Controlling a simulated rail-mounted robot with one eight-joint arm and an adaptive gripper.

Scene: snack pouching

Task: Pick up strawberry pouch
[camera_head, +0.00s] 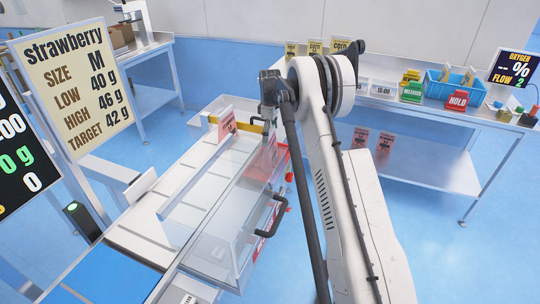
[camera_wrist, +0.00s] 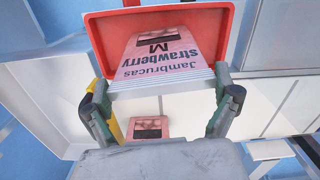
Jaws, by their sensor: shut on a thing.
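A pink strawberry pouch (camera_wrist: 165,52), printed "Jambrucas strawberry M", is between the two fingers of my gripper (camera_wrist: 160,84) in the wrist view. The gripper is shut on the pouch, with a fingertip at each side of its near edge. A red tray (camera_wrist: 232,28) shows behind and around the pouch. A second pink pouch (camera_wrist: 148,127) shows lower, between the fingers and apart from the held one. In the head view, my arm hides much of the gripper. One pink pouch (camera_head: 227,122) stands by the white tray rails.
A clear-walled machine with a black handle (camera_head: 266,214) is close beside my arm. A sign (camera_head: 75,80) reads strawberry, size M. The back-right table (camera_head: 465,119) holds a blue bin (camera_head: 438,88) and a red HOLD sign (camera_head: 457,101). More pink pouches (camera_head: 360,140) are beneath it.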

